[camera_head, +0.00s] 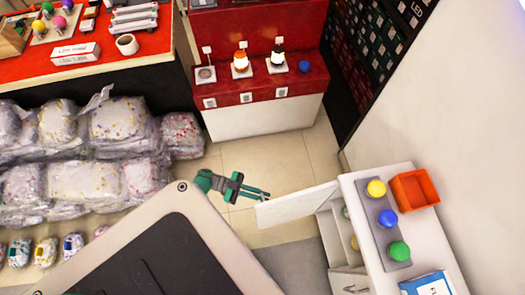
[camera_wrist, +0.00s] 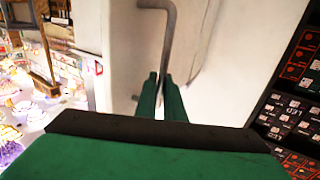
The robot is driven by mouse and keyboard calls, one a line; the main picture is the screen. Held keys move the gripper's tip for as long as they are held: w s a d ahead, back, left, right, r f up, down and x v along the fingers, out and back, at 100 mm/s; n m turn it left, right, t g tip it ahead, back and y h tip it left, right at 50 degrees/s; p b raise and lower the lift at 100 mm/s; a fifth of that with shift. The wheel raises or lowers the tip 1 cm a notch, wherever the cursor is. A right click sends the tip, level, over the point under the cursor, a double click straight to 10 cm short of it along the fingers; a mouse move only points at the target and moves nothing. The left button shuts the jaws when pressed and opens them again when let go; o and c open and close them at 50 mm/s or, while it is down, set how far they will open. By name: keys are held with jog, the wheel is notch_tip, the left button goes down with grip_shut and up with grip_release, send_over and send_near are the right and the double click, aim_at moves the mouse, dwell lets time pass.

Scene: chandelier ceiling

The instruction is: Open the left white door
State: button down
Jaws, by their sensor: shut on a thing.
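A white door (camera_head: 297,206) stands swung out from the left side of the white cabinet (camera_head: 424,238) in the head view. Part of the cabinet's inside shows behind it. My green gripper (camera_head: 266,194) is at the door's outer end. In the wrist view its two fingers (camera_wrist: 160,95) are closed around the lower part of a grey bent handle (camera_wrist: 169,35) on the white door panel (camera_wrist: 125,45). The exact contact is partly hidden between the fingers. Another cabinet door with a handle (camera_head: 352,283) shows at the bottom of the head view.
Yellow, blue and green bulbs on a grey panel (camera_head: 375,215) and an orange bin (camera_head: 414,190) stand on the cabinet. Wrapped bags (camera_head: 95,180) are piled at left. A red display stand (camera_head: 260,85) is at the back. Tiled floor (camera_head: 270,160) between is clear.

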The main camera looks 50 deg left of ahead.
jog(key=shift+d+f, duration=0.1)
jog(key=c, duration=1.9)
grip_release()
jog(key=shift+o, duration=0.2)
